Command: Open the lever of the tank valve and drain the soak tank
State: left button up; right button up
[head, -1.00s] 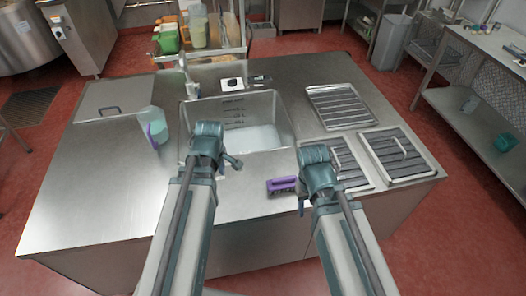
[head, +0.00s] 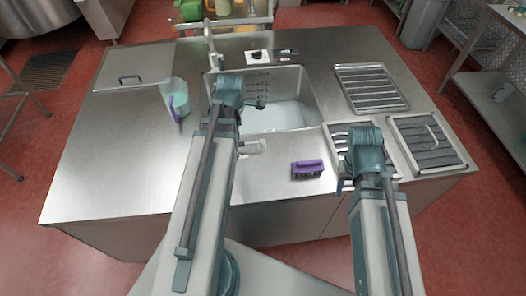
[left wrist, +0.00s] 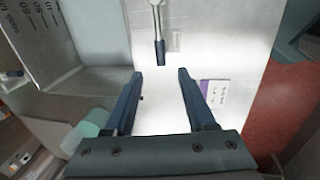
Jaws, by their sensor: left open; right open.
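The soak tank (head: 304,120) is a steel basin set in the counter, with litre marks on its back wall and pale liquid inside. A metal lever with a dark grip (left wrist: 160,50) shows in the left wrist view on the bright deck in front of the tank. The head view shows a small pale fitting (head: 252,147) there, partly behind my left arm. My left gripper (left wrist: 160,73) is open and empty, its fingertips pointing toward the lever's grip, apart from it. My right gripper (head: 345,183) is open near the front racks; its fingers are mostly hidden.
A teal jug (head: 176,97) stands left of the tank. A tap (head: 210,45) and a black knob on a white plate (head: 258,56) are behind it. Slatted racks (head: 370,88) lie at right.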

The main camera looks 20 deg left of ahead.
aim_at(238, 143)
pick_arm(q)
jog(key=f+b, duration=0.3)
jog(key=w+f+b, duration=0.1)
jog(key=f+b, duration=0.2)
jog(key=a+f+b, duration=0.1)
jog(key=f+b, duration=0.2)
jog(key=f, duration=0.1)
jog(key=shift+w, duration=0.35)
jog(key=shift+f, duration=0.2)
grip_shut()
